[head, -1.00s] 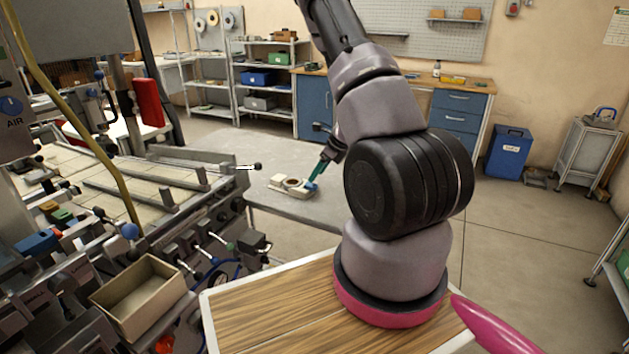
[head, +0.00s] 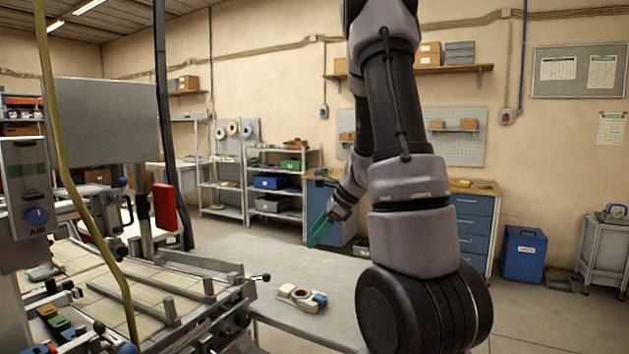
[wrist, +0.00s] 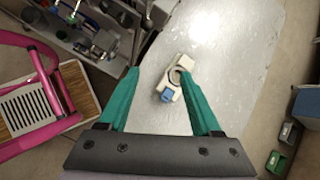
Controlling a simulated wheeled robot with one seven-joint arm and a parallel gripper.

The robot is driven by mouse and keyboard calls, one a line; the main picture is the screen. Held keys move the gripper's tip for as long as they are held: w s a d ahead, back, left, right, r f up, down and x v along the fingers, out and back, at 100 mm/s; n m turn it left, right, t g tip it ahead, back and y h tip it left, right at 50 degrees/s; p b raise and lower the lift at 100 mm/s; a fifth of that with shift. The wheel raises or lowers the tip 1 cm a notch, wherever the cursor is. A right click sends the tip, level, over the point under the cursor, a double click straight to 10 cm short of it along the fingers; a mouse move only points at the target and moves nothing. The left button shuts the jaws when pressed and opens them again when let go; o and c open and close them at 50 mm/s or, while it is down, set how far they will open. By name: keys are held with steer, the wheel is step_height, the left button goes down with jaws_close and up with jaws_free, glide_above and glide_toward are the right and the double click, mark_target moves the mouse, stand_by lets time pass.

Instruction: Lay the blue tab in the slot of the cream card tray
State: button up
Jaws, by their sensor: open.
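The cream card tray (head: 286,292) lies on the grey table, with a round ring-shaped part in its middle. It also shows in the wrist view (wrist: 182,59). The blue tab (head: 320,299) sits at one end of the tray; in the wrist view the tab (wrist: 168,95) is at the tray's lower end. I cannot tell whether it lies fully flat in the slot. My gripper (head: 318,233), with green fingers, is above the tray and apart from it. In the wrist view the gripper (wrist: 159,74) is open, and nothing is held between its fingers.
The grey table (head: 262,262) is mostly bare around the tray. A machine with rails and levers (head: 190,300) stands along its left side. Shelves (head: 275,185) and a blue drawer cabinet (head: 473,232) stand behind. A blue bin (head: 524,254) is on the floor at right.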

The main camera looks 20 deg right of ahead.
steer(key=s+a+r+n+t+h, duration=0.1)
steer(key=s+a+r+n, duration=0.3)
steer(key=s+r+n, duration=0.5)
steer(key=s+a+r+n+t+h, duration=0.1)
steer(key=s+a+r+n+h, duration=0.1)
steer(key=s+a+r+n, duration=0.3)
steer(key=s+r+n, duration=0.4)
steer(key=s+r, duration=0.2)
steer(key=shift+s+a+n, duration=0.15)
steer(key=shift+a+n, duration=0.15)
